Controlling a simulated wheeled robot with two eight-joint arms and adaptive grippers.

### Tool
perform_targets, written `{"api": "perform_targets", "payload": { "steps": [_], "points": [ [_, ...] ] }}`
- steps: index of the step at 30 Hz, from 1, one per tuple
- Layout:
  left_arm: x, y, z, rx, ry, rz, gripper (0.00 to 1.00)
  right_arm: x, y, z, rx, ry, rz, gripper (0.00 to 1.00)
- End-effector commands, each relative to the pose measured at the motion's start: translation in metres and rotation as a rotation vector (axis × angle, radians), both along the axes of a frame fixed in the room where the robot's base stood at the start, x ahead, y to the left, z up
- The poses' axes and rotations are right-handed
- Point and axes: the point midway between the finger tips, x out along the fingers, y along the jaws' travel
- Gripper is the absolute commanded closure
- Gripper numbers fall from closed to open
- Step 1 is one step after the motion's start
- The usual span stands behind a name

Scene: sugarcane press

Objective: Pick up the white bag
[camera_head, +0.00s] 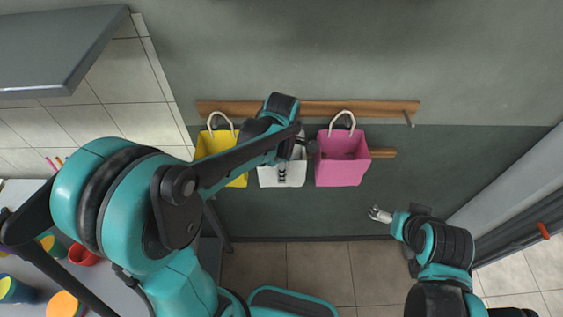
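The white bag (294,179) hangs in the middle of a row of three bags on the wall, between a yellow bag (236,180) and a pink bag (342,170). My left arm crosses in front of it and hides its top and handle. My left gripper (282,174) is over the front of the white bag, small and partly covered by my arm. I cannot tell whether it touches the bag or how its fingers stand. My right gripper (373,213) is low on the right, below the pink bag and away from the bags. Its fingers are too small to judge.
A wooden rail (350,107) with pegs runs along the wall above the bags. A table with several colourful cups, one of them a red cup (84,250), is at lower left. A grey hood (55,50) is at upper left. Tiled floor (315,268) is open below.

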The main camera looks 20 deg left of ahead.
Motion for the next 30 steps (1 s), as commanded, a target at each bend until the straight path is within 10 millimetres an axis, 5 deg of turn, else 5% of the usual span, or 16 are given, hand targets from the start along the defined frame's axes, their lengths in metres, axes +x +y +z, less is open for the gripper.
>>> {"api": "perform_targets", "payload": {
  "steps": [6, 9, 23, 30],
  "points": [
    [0.0, 0.0, 0.0, 0.0, 0.0, 0.0, 0.73, 0.0, 0.0, 0.0, 0.0, 0.0, 0.0, 0.12],
    [0.0, 0.0, 0.0, 0.0, 0.0, 0.0, 1.0, 0.0, 0.0, 0.0, 0.0, 0.0, 0.0, 0.12],
    [0.0, 0.0, 0.002, 0.0, 0.0, 0.0, 1.0, 0.0, 0.0, 0.002, 0.0, 0.0, 0.0, 0.12],
    [0.0, 0.0, 0.021, 0.0, 0.0, 0.0, 1.0, 0.0, 0.0, 0.017, 0.0, 0.0, 0.0, 0.12]
  ]
}}
